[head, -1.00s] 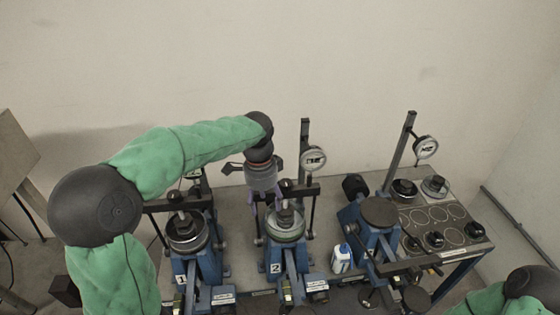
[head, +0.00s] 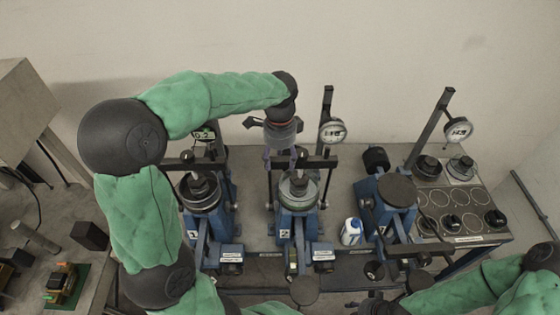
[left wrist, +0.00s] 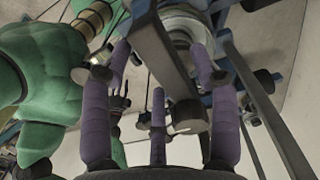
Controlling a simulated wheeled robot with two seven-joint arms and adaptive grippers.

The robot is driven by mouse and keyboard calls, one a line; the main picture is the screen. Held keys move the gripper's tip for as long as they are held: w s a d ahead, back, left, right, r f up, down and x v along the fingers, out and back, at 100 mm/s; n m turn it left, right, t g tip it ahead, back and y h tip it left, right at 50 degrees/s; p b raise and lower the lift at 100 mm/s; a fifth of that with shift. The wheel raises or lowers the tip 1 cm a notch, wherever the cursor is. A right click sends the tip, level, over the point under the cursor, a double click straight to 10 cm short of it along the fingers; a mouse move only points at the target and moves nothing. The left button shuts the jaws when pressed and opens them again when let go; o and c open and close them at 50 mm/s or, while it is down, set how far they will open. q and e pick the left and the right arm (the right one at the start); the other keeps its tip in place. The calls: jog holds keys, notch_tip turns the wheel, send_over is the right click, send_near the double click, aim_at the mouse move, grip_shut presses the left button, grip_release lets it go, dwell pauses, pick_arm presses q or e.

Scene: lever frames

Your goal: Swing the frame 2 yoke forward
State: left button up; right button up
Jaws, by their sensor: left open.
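Frame 2 (head: 285,226) is the middle blue stand, marked 2, with a round pale pot and dark weight on top. Its yoke (head: 318,162) is a dark crossbar above the pot, level across the stand. My left gripper (head: 280,163) hangs over the yoke's left part, partly hiding it. In the left wrist view its purple fingers (left wrist: 157,95) are spread open, with a dark bar (left wrist: 160,50), apparently the yoke, passing between them. I cannot tell whether they touch it. My right arm shows at the lower right, but its gripper is not visible.
Frame 1 (head: 206,228) stands close on the left and another blue stand (head: 394,218) on the right. A white bottle (head: 351,232) stands between frame 2 and the right stand. Upright posts carry dial gauges (head: 332,131).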

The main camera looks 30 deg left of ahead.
pick_arm(q)
jog(key=shift+f, duration=0.7)
